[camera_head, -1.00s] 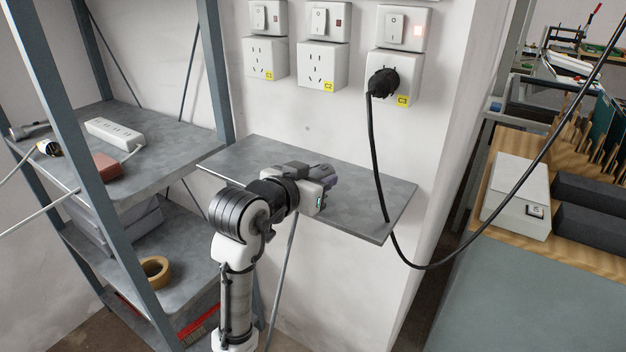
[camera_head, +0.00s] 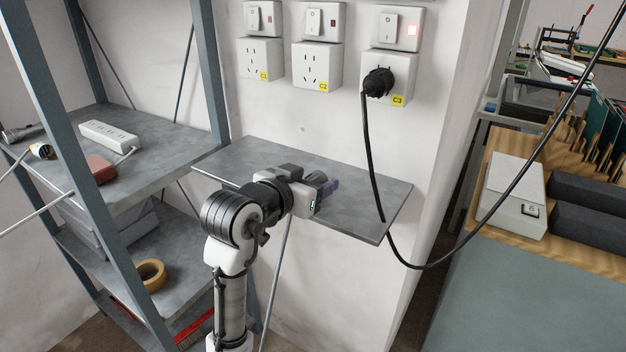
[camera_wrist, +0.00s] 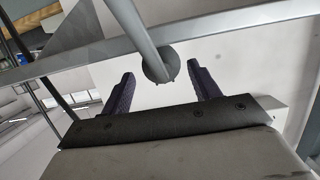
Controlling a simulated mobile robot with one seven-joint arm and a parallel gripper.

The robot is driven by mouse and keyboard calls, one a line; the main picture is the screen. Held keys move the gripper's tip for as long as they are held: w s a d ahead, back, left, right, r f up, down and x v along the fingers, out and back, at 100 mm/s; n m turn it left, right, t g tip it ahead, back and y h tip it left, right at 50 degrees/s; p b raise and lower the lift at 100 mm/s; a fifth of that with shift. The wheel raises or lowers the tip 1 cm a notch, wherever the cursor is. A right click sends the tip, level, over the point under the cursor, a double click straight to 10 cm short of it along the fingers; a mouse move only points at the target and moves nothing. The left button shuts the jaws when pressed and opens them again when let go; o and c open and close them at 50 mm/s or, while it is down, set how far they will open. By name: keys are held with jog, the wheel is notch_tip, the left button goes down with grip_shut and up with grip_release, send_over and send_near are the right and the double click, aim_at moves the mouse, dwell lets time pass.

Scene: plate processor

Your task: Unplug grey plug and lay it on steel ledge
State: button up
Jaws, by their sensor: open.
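The only plug seen is dark, almost black (camera_head: 378,83), and sits in the right socket box, C3 (camera_head: 405,84). Its black cord (camera_head: 369,160) hangs down past the ledge and loops up to the right. The steel ledge (camera_head: 375,200) is a bare grey shelf on the wall below the sockets. My gripper (camera_head: 331,187) is open, low at the ledge's front side, below and left of the plug. In the wrist view its purple fingers (camera_wrist: 162,90) are apart. A grey rod with a rounded end (camera_wrist: 158,64) shows beyond them; I cannot tell whether it touches them.
Socket boxes C1 (camera_head: 260,60) and C2 (camera_head: 316,67) are empty. The switch above C3 (camera_head: 397,27) shows a red light. A shelf rack (camera_head: 205,75) at left holds a white power strip (camera_head: 109,136). A grey-white box (camera_head: 513,195) stands on the right bench.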

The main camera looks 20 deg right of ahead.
jog(key=b+v, duration=0.1)
jog(key=v, duration=1.2)
